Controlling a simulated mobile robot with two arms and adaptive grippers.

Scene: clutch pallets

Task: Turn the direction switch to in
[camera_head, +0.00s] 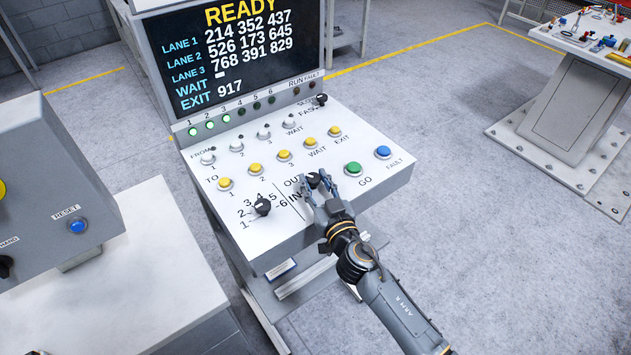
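The direction switch (313,179) is a small black knob on the sloping white panel, beside the labels OUT and IN. My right gripper (315,184) is at this knob, with its fingers apart and one on each side of it. I cannot tell whether the fingers touch the knob or grip it. The fingers partly hide the knob, so which label it points to is not clear. My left gripper is not in view.
A black numbered dial (262,206) is left of the switch. A green GO button (353,169) and a blue FAULT button (383,152) are to its right. Several yellow buttons (284,156) lie above. A screen (240,50) reading READY stands behind.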

